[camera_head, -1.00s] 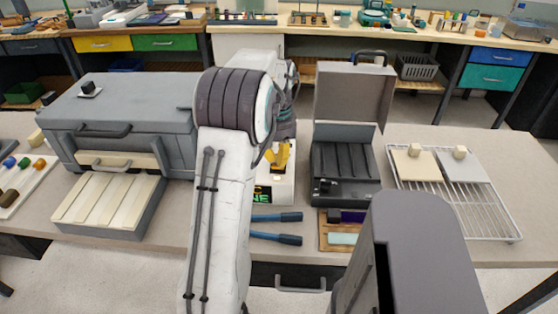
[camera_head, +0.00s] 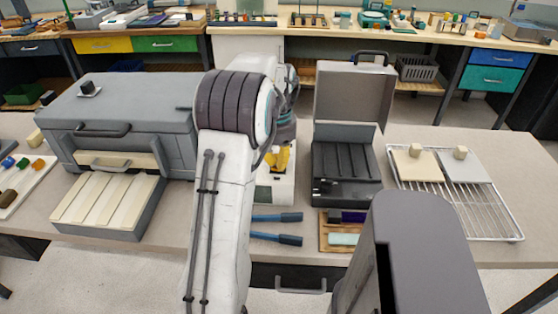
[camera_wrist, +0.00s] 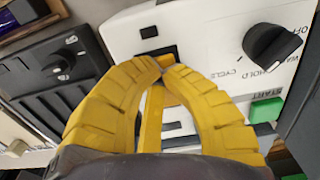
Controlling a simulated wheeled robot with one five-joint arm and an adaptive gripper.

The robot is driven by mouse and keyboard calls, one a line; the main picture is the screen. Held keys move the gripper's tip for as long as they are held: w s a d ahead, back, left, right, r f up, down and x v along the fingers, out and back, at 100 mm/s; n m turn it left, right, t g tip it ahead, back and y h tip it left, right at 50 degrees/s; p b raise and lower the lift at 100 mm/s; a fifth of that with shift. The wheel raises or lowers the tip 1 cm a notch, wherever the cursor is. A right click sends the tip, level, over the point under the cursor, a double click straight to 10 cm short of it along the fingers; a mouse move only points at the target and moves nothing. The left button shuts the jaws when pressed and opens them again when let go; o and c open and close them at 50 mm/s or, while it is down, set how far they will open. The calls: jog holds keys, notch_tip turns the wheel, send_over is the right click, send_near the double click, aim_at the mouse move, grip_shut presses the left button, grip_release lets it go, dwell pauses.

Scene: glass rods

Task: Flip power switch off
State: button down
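The white control unit (camera_head: 282,188) stands at the bench middle, partly hidden behind my arm in the head view. Nothing shows between the tips. In the head view my gripper (camera_head: 278,157) is in front of the unit's upper part. The unit's visible display part is pale and blank.
A black knob (camera_wrist: 272,42) and a green START button (camera_wrist: 266,109) are right of my fingers. An open dark case (camera_head: 345,170) stands right of the unit, a grey machine (camera_head: 130,110) left. Blue-handled tools (camera_head: 276,217) lie in front.

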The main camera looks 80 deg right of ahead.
jog(key=shift+a+f, duration=0.1)
jog(key=shift+r+p, duration=3.25)
jog(key=shift+r, duration=0.25)
